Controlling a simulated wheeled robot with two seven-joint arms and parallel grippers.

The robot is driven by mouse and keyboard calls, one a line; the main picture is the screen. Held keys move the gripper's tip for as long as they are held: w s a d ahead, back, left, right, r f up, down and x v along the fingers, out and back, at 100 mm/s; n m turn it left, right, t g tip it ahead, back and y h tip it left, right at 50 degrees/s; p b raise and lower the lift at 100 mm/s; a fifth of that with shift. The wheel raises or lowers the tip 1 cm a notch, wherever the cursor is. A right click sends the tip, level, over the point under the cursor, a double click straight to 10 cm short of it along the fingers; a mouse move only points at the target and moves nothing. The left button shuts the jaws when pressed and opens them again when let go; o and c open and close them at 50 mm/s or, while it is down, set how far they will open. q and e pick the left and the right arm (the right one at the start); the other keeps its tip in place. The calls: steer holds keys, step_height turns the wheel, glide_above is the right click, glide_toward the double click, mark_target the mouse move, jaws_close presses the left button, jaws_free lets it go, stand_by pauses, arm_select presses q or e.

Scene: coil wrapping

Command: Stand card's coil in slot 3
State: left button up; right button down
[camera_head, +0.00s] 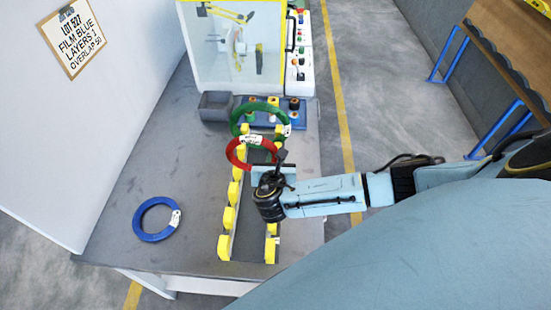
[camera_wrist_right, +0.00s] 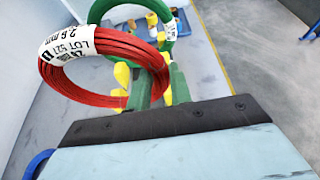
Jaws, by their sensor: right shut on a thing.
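The card (camera_head: 70,38) on the left wall reads lot 527, film blue, layers 1, overlap 50. My right gripper (camera_head: 278,158) is shut on the red coil (camera_head: 232,155), gripping its right side. In the right wrist view the red coil (camera_wrist_right: 95,92) has a white tag with "LOT 527", and the fingers (camera_wrist_right: 161,86) close around its near edge. The coil is roughly upright over the rack (camera_head: 228,218) with yellow posts; whether it touches the rack is unclear. A green coil (camera_head: 236,116) stands at the rack's far end. My left gripper is out of view.
A blue coil (camera_head: 138,223) with a white tag lies flat on the table (camera_head: 130,180), left of the rack. Behind the rack are a grey bin (camera_head: 214,106), a blue holder with spools (camera_head: 294,118) and a clear-fronted machine (camera_head: 215,60). The rack's near slots look empty.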

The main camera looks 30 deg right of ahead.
steer(key=shift+r+p, duration=0.2)
steer(key=shift+p, duration=0.25)
step_height(320, 180, down, 9)
steer(key=b, duration=0.6)
steer(key=shift+f+b, duration=0.55)
steer(key=shift+b, duration=0.05)
stand_by(0.4)
steer(key=c, duration=1.2)
jaws_free()
steer(key=shift+s+f, duration=0.1)
steer(key=p+v, duration=0.1)
steer(key=v, duration=1.2)
steer(key=shift+s+a, duration=0.15)
